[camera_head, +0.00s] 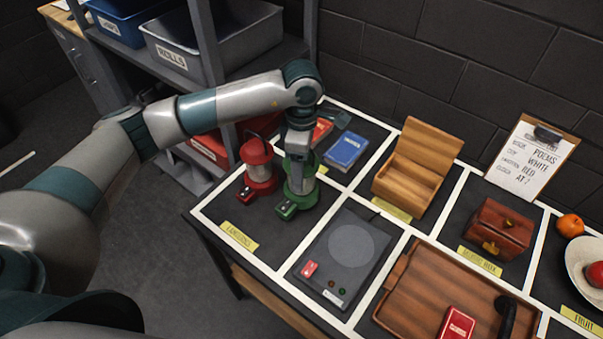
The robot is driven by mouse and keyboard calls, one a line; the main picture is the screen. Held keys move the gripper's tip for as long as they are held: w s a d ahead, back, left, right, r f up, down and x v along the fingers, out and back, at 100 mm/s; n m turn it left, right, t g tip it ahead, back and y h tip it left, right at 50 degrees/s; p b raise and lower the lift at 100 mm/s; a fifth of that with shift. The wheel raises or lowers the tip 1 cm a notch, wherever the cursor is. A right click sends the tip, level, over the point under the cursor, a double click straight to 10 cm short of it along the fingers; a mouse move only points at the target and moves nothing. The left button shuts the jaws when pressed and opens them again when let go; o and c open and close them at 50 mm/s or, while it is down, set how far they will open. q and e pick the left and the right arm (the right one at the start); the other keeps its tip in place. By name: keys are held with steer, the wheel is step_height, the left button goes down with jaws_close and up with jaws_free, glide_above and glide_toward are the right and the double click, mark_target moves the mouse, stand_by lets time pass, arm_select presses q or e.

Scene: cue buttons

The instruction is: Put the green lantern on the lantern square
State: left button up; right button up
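The green lantern (299,198) stands upright in the lantern square (268,239), to the right of a red lantern (259,172). The square carries a yellow label (239,235) along its front edge. My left gripper (299,153) points down right at the top of the green lantern, and the wrist and gripper hide the lantern's upper part. Whether the fingers are closed on it cannot be told. My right gripper is not in view.
A grey pad (347,255) with a small red piece lies right of the lanterns. Behind are a blue book (346,150) and an open wooden box (414,172). A wooden tray (405,303) lies in front right. A shelf with bins (215,45) stands at back left.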

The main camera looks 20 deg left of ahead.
arm_select(q)
steer(key=shift+f, duration=1.35)
steer(key=shift+f+b, duration=0.1)
steer(key=shift+b, duration=0.3)
steer(key=o, duration=2)
steer(key=shift+o, duration=0.2)
